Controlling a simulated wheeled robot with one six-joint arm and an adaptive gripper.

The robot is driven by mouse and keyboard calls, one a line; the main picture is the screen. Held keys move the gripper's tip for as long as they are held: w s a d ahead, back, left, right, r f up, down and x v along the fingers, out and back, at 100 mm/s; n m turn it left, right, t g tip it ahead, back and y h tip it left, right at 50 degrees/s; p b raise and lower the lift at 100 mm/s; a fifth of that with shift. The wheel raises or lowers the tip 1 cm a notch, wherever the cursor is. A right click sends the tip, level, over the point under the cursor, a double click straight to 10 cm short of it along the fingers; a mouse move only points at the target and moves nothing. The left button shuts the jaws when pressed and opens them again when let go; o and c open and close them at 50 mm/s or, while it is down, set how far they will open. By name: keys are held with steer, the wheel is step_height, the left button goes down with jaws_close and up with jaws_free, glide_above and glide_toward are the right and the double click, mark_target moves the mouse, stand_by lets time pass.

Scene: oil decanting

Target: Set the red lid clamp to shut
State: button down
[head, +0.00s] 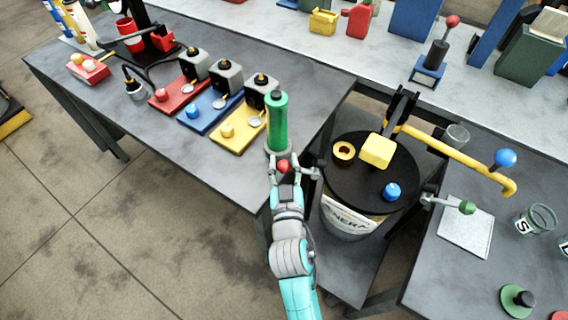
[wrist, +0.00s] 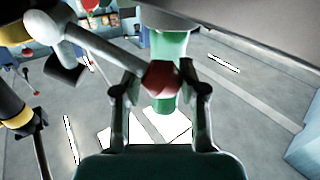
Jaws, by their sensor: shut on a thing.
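The red lid clamp shows as a red knob (head: 283,166) at the left side of the drum in the head view. In the wrist view the red knob (wrist: 161,78) sits at the end of a pale grey lever (wrist: 95,45) that runs to the upper left. My gripper (head: 288,165) is shut on the knob, with one finger on each side; it also shows in the wrist view (wrist: 160,88). The drum (head: 350,222) has a black lid (head: 362,190). The lever's mount is mostly hidden in the head view.
A green cylinder (head: 277,122) stands on the table corner just beyond my gripper. A second clamp lever with a green knob (head: 466,208) is right of the drum. A yellow pipe (head: 460,165) with a blue knob (head: 505,158) passes beside the lid. Open floor lies left.

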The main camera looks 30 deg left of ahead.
mark_target(319, 160)
steer(key=shift+d+r+m, duration=0.1)
steer(key=shift+r+m, duration=0.1)
steer(key=shift+m, duration=0.3)
steer(key=shift+w+d+r+m, duration=0.35)
steer(key=shift+r+m, duration=0.15)
steer(key=shift+m, duration=0.2)
steer(key=m, duration=0.1)
steer(key=w+d+r+m, duration=0.1)
steer(key=shift+d+r+m+g, duration=0.15)
steer(key=shift+d+m+g, duration=0.05)
steer(key=shift+m+g, duration=0.1)
steer(key=m, duration=0.1)
steer(key=w+d+m, duration=0.1)
steer(key=w+d+r+m, duration=0.1)
steer(key=m, duration=0.1)
steer(key=shift+w+d, duration=0.15)
steer(key=shift+d, duration=0.1)
steer(key=shift+w+d+m, duration=0.65)
steer(key=shift+d+m, duration=0.2)
steer(key=shift+m, duration=0.45)
steer(key=c, duration=0.7)
jaws_free()
steer(key=shift+r, duration=0.15)
